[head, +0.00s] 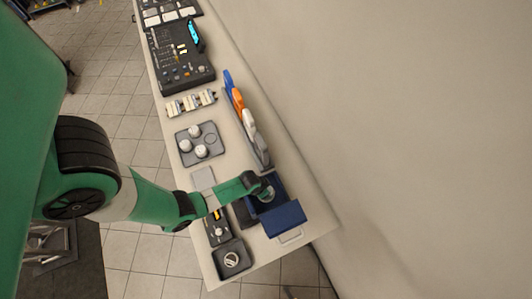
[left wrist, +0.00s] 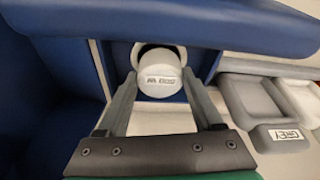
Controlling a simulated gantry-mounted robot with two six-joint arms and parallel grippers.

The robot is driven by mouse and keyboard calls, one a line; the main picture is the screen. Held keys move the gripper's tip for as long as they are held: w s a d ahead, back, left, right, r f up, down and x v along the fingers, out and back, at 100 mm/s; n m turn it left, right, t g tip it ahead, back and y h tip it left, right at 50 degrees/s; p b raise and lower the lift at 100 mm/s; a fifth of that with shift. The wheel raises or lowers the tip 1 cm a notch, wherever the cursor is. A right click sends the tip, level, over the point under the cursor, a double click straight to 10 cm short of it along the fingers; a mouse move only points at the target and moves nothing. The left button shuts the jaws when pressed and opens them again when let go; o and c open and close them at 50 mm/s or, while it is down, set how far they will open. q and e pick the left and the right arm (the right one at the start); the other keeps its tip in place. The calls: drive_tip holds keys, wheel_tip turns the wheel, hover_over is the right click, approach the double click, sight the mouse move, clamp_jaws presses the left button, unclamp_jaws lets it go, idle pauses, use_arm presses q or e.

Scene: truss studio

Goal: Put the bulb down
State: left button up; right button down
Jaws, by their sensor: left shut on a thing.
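My left gripper (head: 266,192) reaches over the blue box (head: 285,218) near the front end of the bench. In the left wrist view, its two fingers (left wrist: 160,95) stand on either side of a white bulb (left wrist: 160,78) with dark print on its end, and they are shut on it. The blue walls of the box (left wrist: 200,25) surround the bulb at the top and left of that view. What lies under the bulb is mostly hidden, so I cannot tell whether it touches anything. My right gripper is not in view.
A grey bin marked GREY (left wrist: 265,112) sits right of the gripper. The head view shows a row of coloured bins (head: 238,100), a grey tray with white round pieces (head: 184,147), a small dark tray (head: 230,270) and a wall along the right.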

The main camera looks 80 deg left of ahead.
use_arm(q)
drive_tip(key=shift+f, duration=0.65)
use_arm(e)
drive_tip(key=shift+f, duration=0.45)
use_arm(q)
drive_tip(key=shift+f+b, duration=0.35)
drive_tip(key=o, duration=1.4)
drive_tip(key=shift+r, duration=0.1)
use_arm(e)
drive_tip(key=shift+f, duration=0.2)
